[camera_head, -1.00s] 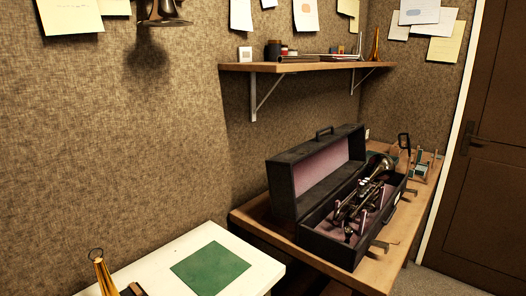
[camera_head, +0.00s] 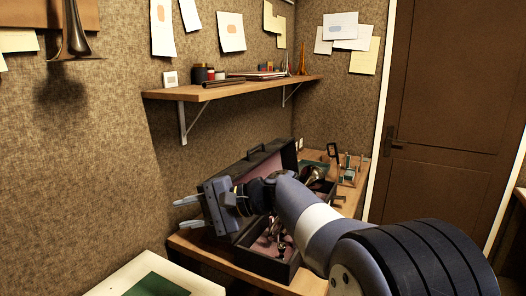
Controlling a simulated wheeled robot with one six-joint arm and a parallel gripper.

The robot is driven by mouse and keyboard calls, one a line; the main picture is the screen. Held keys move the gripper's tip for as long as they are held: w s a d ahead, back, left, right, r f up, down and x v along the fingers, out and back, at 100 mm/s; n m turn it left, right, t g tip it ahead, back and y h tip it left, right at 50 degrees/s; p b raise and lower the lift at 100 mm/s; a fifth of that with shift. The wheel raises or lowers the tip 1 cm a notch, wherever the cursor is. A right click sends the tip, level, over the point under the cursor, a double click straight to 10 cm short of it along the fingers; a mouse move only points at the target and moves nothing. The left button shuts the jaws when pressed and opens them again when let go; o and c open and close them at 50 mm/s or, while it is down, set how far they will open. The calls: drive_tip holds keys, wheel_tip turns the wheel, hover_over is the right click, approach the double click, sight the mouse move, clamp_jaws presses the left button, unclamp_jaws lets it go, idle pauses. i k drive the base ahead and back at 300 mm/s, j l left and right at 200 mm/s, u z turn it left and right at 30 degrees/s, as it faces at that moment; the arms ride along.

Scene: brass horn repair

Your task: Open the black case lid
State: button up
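The black case (camera_head: 272,266) sits on the wooden bench with its lid (camera_head: 283,150) raised at the back, showing a pinkish lining. A dark handle is on the lid's top edge. I cannot tell whether the gripper touches the case.
A wooden wall shelf (camera_head: 232,88) with small items hangs above the case. A white table (camera_head: 195,284) with a green mat (camera_head: 157,287) is at the lower left. Small stands (camera_head: 349,172) are on the bench's far end. A brown door (camera_head: 440,100) is at right.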

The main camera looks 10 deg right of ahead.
sight(281, 153)
drive_tip(key=i+l+u, duration=0.2)
drive_tip(key=l, duration=0.95)
drive_tip(key=l+u, duration=0.15)
drive_tip(key=l, duration=1)
drive_tip(key=i+l+u, duration=0.2)
drive_tip(key=i+l, duration=0.3)
drive_tip(key=i+l+u, duration=0.2)
drive_tip(key=i+l, duration=0.25)
drive_tip(key=l, duration=0.25)
drive_tip(key=i, duration=0.35)
